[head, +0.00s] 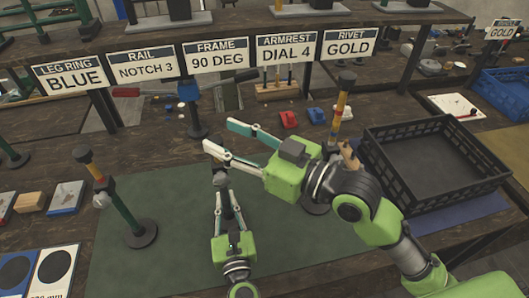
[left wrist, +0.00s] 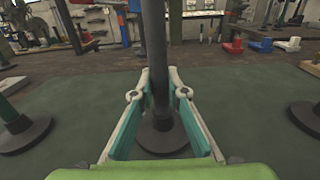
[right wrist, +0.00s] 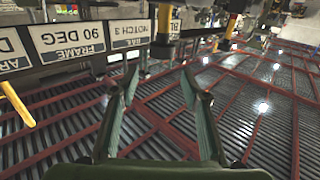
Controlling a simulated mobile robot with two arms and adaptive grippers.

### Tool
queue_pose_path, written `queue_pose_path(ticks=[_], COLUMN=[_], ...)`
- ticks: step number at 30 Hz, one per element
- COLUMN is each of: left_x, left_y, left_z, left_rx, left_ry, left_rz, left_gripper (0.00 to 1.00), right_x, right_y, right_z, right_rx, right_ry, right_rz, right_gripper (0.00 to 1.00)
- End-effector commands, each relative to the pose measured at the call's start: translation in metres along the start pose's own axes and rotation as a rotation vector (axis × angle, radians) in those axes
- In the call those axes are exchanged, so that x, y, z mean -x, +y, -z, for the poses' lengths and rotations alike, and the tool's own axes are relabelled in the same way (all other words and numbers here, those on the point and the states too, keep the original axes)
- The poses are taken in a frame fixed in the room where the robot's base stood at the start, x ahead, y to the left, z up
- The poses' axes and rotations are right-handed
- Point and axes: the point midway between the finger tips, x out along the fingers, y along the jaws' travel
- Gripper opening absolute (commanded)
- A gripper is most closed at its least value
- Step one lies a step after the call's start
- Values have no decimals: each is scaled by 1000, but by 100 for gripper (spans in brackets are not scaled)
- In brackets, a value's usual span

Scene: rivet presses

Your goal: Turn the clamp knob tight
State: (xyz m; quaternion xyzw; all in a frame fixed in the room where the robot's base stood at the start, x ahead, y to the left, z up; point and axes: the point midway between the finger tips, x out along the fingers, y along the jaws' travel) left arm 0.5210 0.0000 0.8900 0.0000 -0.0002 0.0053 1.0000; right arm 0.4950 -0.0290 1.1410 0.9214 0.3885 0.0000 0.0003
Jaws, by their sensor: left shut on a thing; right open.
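My left gripper (head: 222,200) is shut on a dark upright post (left wrist: 157,45), which stands on a round black base (left wrist: 163,138) on the green mat. In the left wrist view its fingers (left wrist: 159,92) lie on both sides of the post. My right gripper (head: 217,135) is open and empty, above and behind the left one, its fingers pointing left. It also shows open in the right wrist view (right wrist: 158,82). The held post's upper part is hidden by my right gripper in the head view, and I cannot make out a clamp knob on it.
A green post (head: 122,208) with a pale side knob (head: 101,200) stands tilted in view at left. A black crate (head: 462,195) is at right. A yellow-banded post (head: 340,112) stands behind my right arm. Signs (head: 216,57) hang along the back shelf. The green mat (head: 170,260) has free room.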

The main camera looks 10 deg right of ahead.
Motion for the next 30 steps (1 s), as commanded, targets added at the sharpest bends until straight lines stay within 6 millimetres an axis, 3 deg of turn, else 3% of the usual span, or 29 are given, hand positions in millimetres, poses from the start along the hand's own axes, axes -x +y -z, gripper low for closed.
queue_pose_path(ticks=[6, 13, 30], left_x=[0, 0, 0], left_y=[0, 0, 0], left_z=[0, 0, 0], left_rx=[0, 0, 0], left_ry=[0, 0, 0], left_rz=[0, 0, 1], left_gripper=[0, 0, 0], right_x=[41, 69, 80], right_y=[0, 0, 0], right_z=[-2, -2, 0], right_rx=[2, 0, -1], right_ry=[-7, -5, 2], right_rz=[-1, -1, 2], right_gripper=[42, 42, 42])
